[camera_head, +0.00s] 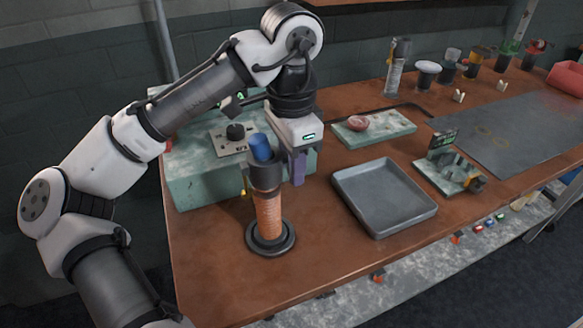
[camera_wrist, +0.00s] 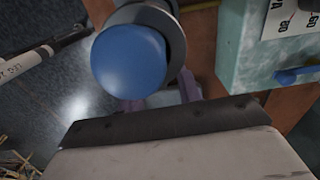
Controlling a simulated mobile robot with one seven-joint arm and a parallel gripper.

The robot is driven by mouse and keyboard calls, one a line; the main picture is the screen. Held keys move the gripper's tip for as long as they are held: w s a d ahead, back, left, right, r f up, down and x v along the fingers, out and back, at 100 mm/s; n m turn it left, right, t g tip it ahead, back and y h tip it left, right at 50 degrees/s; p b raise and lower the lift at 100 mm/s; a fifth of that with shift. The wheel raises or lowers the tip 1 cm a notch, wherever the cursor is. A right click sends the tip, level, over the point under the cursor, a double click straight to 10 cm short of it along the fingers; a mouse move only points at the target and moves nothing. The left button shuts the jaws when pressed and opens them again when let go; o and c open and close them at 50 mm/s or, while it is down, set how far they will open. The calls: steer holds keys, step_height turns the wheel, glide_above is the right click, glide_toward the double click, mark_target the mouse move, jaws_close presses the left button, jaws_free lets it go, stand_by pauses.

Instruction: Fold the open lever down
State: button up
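A stand (camera_head: 268,215) with an orange column, dark collar and round base stands near the table's front left. Its rounded blue top (camera_head: 260,147) tilts up from the collar and fills the upper left of the wrist view (camera_wrist: 130,60). My gripper (camera_head: 297,170) points down just right of and behind the stand. Its purple fingers (camera_wrist: 160,97) appear apart, partly hidden by the blue top; nothing shows between them. A small blue lever-like handle (camera_wrist: 297,75) sticks out at the teal box in the wrist view. I cannot tell which part is the lever.
The teal box (camera_head: 195,185) with a dial plate stands behind the stand. A grey tray (camera_head: 384,197) lies to the right, then a small clamp fixture (camera_head: 450,172). A teal slab (camera_head: 374,128) and several cups line the back. The front table strip is clear.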

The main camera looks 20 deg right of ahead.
steer(key=shift+f, duration=0.85)
steer(key=shift+c, duration=0.3)
jaws_close()
steer(key=shift+r+y+p, duration=0.3)
steer(key=shift+y+p, duration=0.1)
steer(key=shift+p, duration=0.75)
steer(key=shift+a+f+y+p, duration=0.15)
steer(key=shift+f+y+p, duration=0.15)
steer(key=shift+p, duration=0.1)
steer(key=shift+o, duration=0.3)
jaws_free()
